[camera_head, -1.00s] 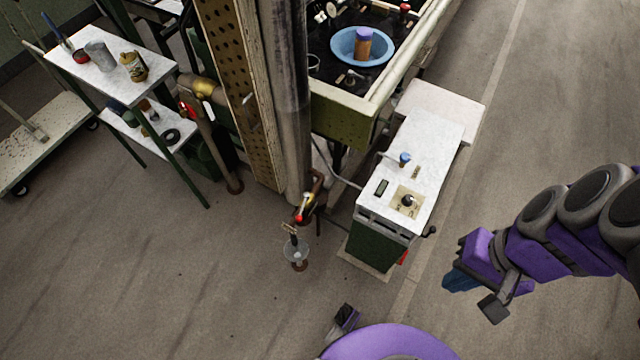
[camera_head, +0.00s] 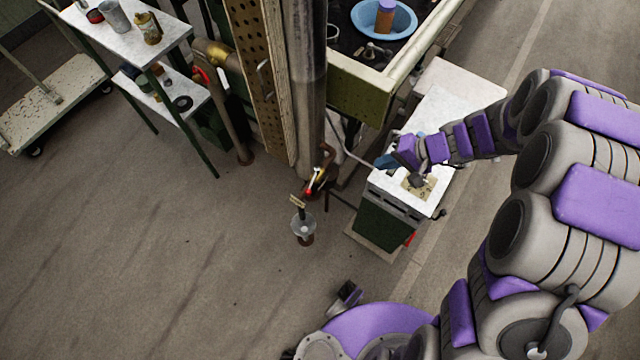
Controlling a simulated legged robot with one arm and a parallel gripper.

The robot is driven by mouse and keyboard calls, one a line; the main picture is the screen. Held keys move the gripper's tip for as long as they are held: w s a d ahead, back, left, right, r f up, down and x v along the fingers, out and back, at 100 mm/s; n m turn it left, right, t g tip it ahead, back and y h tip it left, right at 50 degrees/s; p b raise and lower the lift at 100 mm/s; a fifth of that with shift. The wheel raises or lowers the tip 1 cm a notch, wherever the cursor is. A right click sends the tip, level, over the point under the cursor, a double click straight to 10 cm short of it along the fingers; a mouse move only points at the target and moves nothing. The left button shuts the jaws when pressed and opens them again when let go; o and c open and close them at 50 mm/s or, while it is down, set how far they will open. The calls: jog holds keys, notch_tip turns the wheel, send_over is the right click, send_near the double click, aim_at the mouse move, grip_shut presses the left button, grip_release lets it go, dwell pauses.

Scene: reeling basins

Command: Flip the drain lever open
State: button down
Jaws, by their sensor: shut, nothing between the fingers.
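A small drain valve with a red and yellow lever (camera_head: 316,184) sits low at the foot of the grey metal column, above a floor funnel (camera_head: 303,228). I cannot tell the lever's exact angle at this size. My gripper (camera_head: 385,161), with blue fingertips and purple links, is above the left edge of the white-topped cabinet, to the right of the lever and apart from it. It is shut and holds nothing. My arm comes in from the right and covers part of the cabinet top.
The white-topped control cabinet (camera_head: 384,189) stands right of the valve. A grey column (camera_head: 308,100) and perforated post rise behind it. A basin bench with a blue bowl (camera_head: 410,24) is at the back. A shelf table (camera_head: 120,45) and cart are left. The front-left floor is clear.

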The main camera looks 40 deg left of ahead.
jog(key=w+a+f, duration=0.1)
jog(key=a+f, duration=0.2)
jog(key=f, duration=0.3)
jog(key=a+f, duration=0.3)
jog(key=f, duration=0.4)
jog(key=b, duration=0.3)
send_near(313, 181)
notch_tip(313, 181, down, 5)
jog(key=s, duration=0.1)
jog(key=s+a, duration=0.1)
jog(key=a+f, duration=0.1)
jog(key=shift+s+a+t+b, duration=0.3)
jog(key=shift+s+a+b, duration=0.1)
jog(key=shift+s+r+p, duration=0.1)
jog(key=shift+p, duration=0.2)
